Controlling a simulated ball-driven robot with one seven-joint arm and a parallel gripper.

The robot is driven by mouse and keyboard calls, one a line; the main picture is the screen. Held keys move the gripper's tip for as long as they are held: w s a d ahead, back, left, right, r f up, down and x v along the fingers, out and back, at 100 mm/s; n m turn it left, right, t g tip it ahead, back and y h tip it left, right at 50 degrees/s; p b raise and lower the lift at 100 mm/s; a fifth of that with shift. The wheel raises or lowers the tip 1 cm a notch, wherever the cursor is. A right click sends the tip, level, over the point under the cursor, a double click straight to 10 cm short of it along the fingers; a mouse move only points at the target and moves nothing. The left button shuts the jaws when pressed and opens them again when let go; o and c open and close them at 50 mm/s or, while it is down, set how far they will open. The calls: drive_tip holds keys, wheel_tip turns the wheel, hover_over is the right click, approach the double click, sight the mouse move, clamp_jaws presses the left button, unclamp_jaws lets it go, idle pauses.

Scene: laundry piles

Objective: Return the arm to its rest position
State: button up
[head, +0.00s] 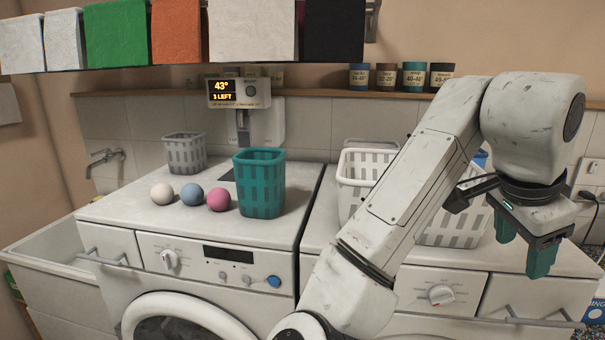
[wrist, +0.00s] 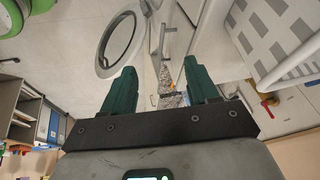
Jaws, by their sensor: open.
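My gripper (head: 525,250) hangs at the right in the head view, over the front right of the right-hand machine, pointing down. Its two teal fingers are apart with nothing between them. In the wrist view the open fingers (wrist: 158,92) show the floor and a machine front beyond them. My arm is bent, rising from the bottom middle and folding down at the right.
A teal basket (head: 260,185) and white (head: 161,194), blue (head: 192,194) and pink (head: 218,199) balls stand on the left machine (head: 120,212). A grey basket (head: 186,155) is behind them. A white basket (head: 350,195) stands behind my arm. Folded towels (head: 250,30) hang above.

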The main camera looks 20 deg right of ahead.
wheel_tip(320, 180, down, 23)
drive_tip(key=w+n+t+h, duration=0.1)
drive_tip(key=n+t+h, duration=0.15)
drive_tip(key=n, duration=1.15)
drive_tip(key=s+a+f+n+g+y, duration=0.1)
drive_tip(key=s+a+f+n+y, duration=0.2)
drive_tip(key=s+a+f, duration=0.4)
drive_tip(key=s+a+f+n+g+y, duration=0.1)
drive_tip(key=s+a+f+n+y, duration=0.3)
drive_tip(key=s+a+f, duration=0.4)
wheel_tip(320, 180, down, 5)
drive_tip(key=shift+s+r, duration=0.15)
drive_tip(key=shift+s, duration=0.2)
